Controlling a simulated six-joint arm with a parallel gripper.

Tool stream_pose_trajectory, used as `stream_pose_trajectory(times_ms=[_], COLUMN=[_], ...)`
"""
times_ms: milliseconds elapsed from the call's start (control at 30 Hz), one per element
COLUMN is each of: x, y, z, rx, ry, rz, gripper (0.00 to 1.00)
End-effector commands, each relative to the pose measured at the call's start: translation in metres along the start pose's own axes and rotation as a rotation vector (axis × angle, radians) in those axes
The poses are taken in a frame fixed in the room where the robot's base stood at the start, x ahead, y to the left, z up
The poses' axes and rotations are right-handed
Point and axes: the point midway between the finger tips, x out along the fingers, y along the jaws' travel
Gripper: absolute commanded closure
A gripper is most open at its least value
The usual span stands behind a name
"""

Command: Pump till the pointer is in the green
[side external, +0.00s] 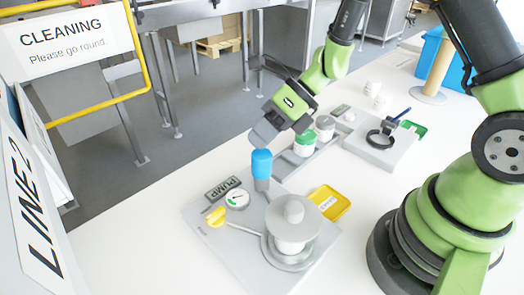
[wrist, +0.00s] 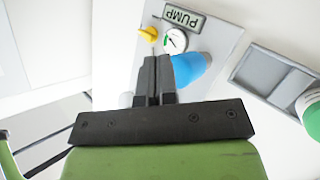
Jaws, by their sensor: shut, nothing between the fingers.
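The pump has a blue cap (side external: 262,163) on top of a grey post, standing on a grey base plate (side external: 205,240). The blue cap also shows in the wrist view (wrist: 190,68), partly hidden behind my fingers. A round white gauge (side external: 237,198) with a green section sits beside the PUMP label (side external: 222,188). In the wrist view the gauge (wrist: 175,41) shows a green mark on its left and a dark pointer that seems to lie outside it; the dial is small. My gripper (side external: 262,139) is shut and empty, just above the blue cap, apparently apart from it.
A yellow valve handle (side external: 215,216) stands next to the gauge. A yellow tray (side external: 330,202) lies beyond.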

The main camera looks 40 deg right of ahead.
Motion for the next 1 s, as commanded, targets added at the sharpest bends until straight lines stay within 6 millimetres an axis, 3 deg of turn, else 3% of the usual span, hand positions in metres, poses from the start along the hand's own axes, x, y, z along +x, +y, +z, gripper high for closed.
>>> stream_pose_trajectory(times_ms=[567, 1000], x=[-0.009, -0.04], y=[0.006, 0.029], z=[0.006, 0.03], rx=[-0.001, -0.004], ry=[-0.001, -0.003], rz=[0.0, -0.001], gripper=[1.0, 1.0])
